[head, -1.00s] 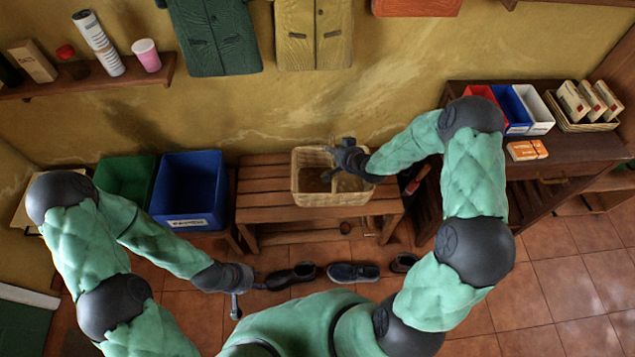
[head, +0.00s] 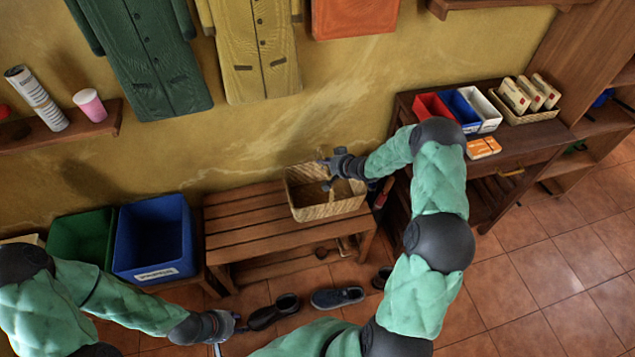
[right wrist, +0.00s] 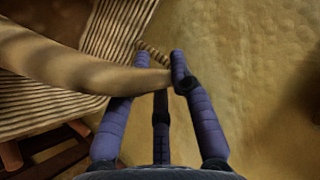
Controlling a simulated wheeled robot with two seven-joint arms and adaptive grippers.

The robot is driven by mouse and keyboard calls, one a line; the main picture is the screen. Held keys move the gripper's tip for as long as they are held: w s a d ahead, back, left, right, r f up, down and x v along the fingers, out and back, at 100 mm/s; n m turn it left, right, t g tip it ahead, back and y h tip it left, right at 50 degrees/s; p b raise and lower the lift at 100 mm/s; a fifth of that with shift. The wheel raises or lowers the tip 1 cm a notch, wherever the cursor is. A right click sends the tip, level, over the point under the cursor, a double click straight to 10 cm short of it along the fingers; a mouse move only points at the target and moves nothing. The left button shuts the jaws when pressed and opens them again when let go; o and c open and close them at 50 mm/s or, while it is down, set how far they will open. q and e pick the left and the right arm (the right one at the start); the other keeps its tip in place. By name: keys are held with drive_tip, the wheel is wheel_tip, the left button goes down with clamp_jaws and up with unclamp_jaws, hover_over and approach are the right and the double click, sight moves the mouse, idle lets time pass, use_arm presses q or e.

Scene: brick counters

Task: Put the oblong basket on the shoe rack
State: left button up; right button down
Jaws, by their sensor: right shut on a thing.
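The oblong woven basket (head: 330,208) appears at the right end of the slatted wooden shoe rack (head: 240,225). I cannot tell whether it rests on the slats or hangs just above them. My right gripper (head: 335,168) is shut on the basket's back right rim. In the right wrist view, the rim of the basket (right wrist: 70,70) runs between the fingers of my right gripper (right wrist: 158,70). My left gripper (head: 232,324) is low in front of the rack, away from the basket; its finger opening is unclear.
Green (head: 80,238) and blue (head: 155,240) bins stand left of the rack. A dark table (head: 535,135) with small bins stands to the right. Several shoes (head: 337,298) lie on the floor before the rack. Coats (head: 140,60) hang above; the rack's left part is bare.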

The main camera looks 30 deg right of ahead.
wheel_tip(320, 180, down, 6)
drive_tip(key=b, duration=0.2)
drive_tip(key=shift+w+f, duration=0.1)
drive_tip(key=shift+f, duration=0.05)
drive_tip(key=c, duration=1.1)
unclamp_jaws()
drive_tip(key=shift+p+v, duration=2.05)
drive_tip(key=shift+v, duration=4.05)
drive_tip(key=shift+a, duration=0.1)
